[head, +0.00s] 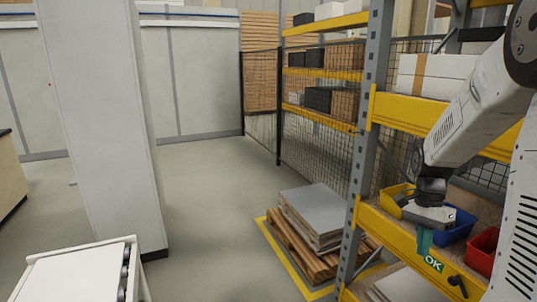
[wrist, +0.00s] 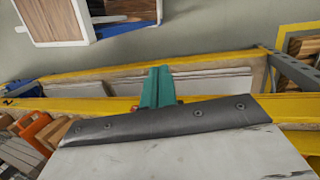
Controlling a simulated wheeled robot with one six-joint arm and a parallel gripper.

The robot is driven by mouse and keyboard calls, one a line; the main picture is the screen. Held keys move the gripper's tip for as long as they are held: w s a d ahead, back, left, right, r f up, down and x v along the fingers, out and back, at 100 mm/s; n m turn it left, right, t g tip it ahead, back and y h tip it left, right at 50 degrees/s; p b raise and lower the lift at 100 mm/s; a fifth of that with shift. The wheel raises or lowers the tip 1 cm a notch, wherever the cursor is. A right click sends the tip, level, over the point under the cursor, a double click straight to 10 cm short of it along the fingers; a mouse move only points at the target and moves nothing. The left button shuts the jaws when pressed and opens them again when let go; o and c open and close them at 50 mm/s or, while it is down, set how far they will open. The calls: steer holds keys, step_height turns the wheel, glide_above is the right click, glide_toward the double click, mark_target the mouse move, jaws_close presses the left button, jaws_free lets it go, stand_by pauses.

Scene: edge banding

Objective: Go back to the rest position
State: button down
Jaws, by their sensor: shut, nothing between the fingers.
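My gripper (head: 424,242) hangs at the right of the head view, pointing down in front of the yellow-edged shelf rack, beside the small bins. In the wrist view its teal fingers (wrist: 158,86) are closed together with nothing held. They stick out past the dark edge of the wrist housing, with a yellow beam (wrist: 215,68) behind them. My arm comes down from the upper right of the head view.
A yellow bin (head: 396,196), a blue bin (head: 461,226) and a red bin (head: 482,251) sit on the rack shelf. A pallet of grey sheets (head: 315,212) stands on the floor beside the rack post (head: 367,130). Open floor (head: 205,200) lies to the left.

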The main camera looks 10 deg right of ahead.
steer(key=s+a+r+n+t, duration=0.1)
steer(key=s+a+r+n, duration=0.3)
steer(key=a, duration=0.3)
steer(key=s+a+r+n+t, duration=0.2)
steer(key=s+a+r+n, duration=0.2)
steer(key=s+a+n, duration=0.2)
steer(key=s+a+r+n+t+h, duration=0.1)
steer(key=s+a+r+n, duration=0.3)
steer(key=a, duration=0.6)
steer(key=shift+s+a+n, duration=0.25)
steer(key=shift+s+n, duration=0.6)
steer(key=shift+n, duration=0.15)
steer(key=shift+a, duration=0.1)
